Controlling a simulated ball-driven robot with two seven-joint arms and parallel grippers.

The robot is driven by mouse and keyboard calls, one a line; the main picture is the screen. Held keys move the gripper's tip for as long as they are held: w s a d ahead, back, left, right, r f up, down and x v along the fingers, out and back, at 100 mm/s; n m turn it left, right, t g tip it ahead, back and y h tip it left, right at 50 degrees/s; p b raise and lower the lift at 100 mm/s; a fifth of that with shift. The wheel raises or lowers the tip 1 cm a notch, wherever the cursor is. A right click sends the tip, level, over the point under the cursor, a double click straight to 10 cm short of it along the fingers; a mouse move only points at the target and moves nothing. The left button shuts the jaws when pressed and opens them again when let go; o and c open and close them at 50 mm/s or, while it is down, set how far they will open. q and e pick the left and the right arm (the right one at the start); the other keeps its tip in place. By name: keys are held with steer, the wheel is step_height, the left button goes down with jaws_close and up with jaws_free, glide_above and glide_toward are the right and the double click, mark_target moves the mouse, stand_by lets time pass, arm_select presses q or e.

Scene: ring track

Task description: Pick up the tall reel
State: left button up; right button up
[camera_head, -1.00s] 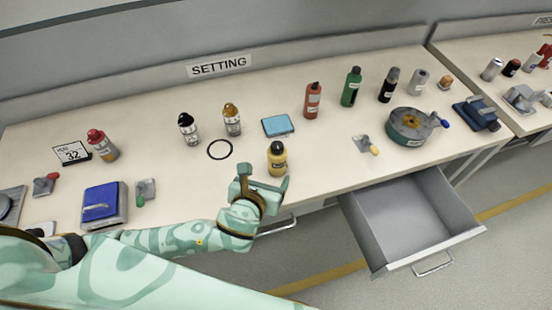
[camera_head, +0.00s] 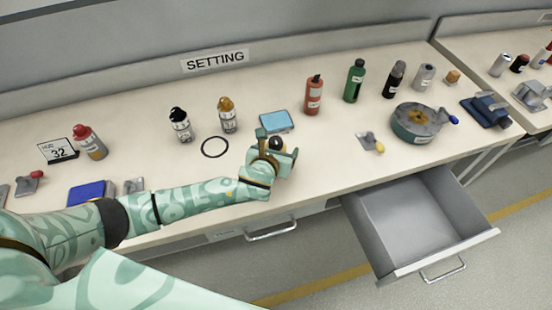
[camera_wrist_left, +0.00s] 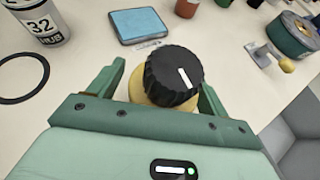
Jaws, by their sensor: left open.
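A yellow bottle with a ribbed black cap stands on the bench; its cap shows in the head view (camera_head: 276,143) and in the left wrist view (camera_wrist_left: 174,72). My left gripper (camera_head: 278,149) is open, with one finger on each side of this bottle. In the left wrist view there is a gap beside the cap, and most of the body is hidden. No bottle carries a readable reel name. A low round teal drum (camera_head: 416,123) with a blue-knobbed crank sits farther right. My right gripper is not in view.
A light-blue pad (camera_head: 276,121) and a black ring (camera_head: 215,147) lie near my left gripper. A red bottle (camera_head: 314,96), a green bottle (camera_head: 355,82) and other bottles stand behind. An open drawer (camera_head: 420,215) juts out at the front right.

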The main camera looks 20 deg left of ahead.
arm_select(q)
steer(key=shift+s+r, duration=0.1)
steer(key=shift+c, duration=0.7)
steer(key=c, duration=1)
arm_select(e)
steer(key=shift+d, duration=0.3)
arm_select(q)
steer(key=shift+r, duration=0.1)
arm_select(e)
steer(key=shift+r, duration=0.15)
